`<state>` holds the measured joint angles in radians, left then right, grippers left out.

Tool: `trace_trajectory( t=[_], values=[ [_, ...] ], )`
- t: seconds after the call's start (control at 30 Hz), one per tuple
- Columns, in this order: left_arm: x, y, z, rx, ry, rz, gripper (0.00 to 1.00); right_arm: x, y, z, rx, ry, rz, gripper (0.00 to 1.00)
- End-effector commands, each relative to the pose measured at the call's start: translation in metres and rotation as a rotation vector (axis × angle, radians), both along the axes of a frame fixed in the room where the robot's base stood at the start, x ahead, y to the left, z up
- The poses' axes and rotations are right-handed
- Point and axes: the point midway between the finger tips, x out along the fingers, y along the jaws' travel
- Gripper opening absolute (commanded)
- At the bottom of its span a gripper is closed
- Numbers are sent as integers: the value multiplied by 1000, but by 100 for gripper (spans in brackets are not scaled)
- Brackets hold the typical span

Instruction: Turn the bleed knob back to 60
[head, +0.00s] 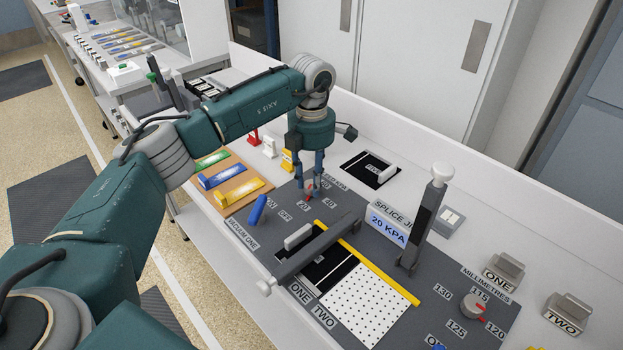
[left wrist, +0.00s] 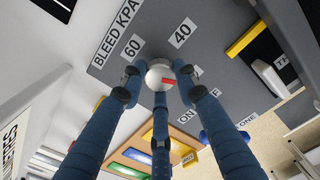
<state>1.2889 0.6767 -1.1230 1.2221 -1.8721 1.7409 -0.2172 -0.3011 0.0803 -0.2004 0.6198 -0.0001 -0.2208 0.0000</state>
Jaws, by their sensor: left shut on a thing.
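The bleed knob (left wrist: 160,76) is a small round pale knob with a red pointer mark on the splice jig's grey panel. In the left wrist view its red mark lies toward the lower right, on the side away from the 60 label (left wrist: 132,45) and the 40 label (left wrist: 181,33). My left gripper (head: 311,187) is shut on the knob, with blue fingers around it. In the head view the knob's red part (head: 309,188) shows between the fingers, near the 20 label (head: 303,206). My right gripper is not in view.
A blue lever (head: 257,210) stands left of the knob, near the VACUUM ONE label. A grey bar (head: 315,248) and an upright clamp arm (head: 426,215) stand on the jig. A millimetres knob (head: 473,307) is at the lower right. Coloured strips lie on a brown board (head: 238,191).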

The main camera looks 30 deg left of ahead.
Motion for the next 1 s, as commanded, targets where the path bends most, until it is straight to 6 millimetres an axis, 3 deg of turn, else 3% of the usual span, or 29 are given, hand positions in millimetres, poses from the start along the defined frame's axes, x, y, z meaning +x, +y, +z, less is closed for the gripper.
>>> trace_trajectory(
  t=[1.0],
  values=[
    [0, 0, 1, 0, 0, 916, 4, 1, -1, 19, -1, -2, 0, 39]
  ],
)
